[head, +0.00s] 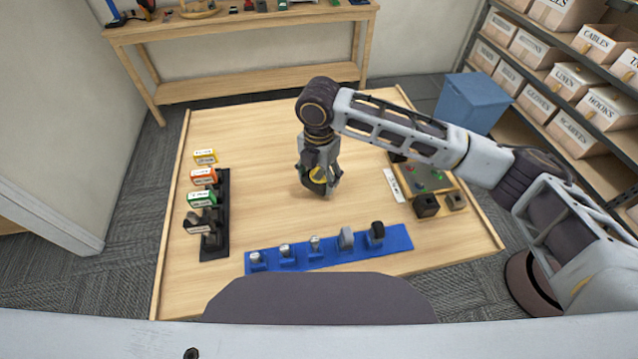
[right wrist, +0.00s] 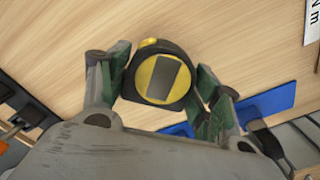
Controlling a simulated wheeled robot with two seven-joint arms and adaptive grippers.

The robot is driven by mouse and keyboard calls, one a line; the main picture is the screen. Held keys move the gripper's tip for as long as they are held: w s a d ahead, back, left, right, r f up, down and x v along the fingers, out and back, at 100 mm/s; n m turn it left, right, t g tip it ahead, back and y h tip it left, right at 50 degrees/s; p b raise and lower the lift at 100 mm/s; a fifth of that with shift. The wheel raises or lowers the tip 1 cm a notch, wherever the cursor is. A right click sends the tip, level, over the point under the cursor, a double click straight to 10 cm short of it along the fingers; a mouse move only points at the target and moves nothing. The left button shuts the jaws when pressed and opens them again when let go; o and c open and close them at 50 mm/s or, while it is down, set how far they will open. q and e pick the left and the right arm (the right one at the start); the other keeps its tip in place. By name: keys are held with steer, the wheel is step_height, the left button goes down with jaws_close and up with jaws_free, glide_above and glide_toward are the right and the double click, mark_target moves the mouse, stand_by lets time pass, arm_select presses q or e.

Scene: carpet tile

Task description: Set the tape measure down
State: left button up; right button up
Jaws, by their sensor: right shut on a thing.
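The tape measure (right wrist: 160,78) is black and yellow with a grey rectangle on its face. In the right wrist view it sits between the green-padded fingers of my right gripper (right wrist: 157,92), which is shut on it. In the head view my right gripper (head: 320,182) points down over the middle of the wooden table (head: 255,140), with the yellow of the tape measure (head: 317,175) showing between the fingers. I cannot tell whether the tape measure touches the tabletop. My left gripper is not in view.
A blue strip (head: 330,250) with several tools lies at the table's near edge. A black rack (head: 215,215) with coloured labels stands at the left. A tray with coloured pieces (head: 428,178) is at the right. The table's middle and back left are bare.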

mark_target(319, 185)
steer(key=shift+f, duration=0.1)
steer(key=shift+f, duration=1.75)
steer(key=shift+f, duration=0.1)
steer(key=o, duration=1.2)
steer(key=shift+r, duration=6.1)
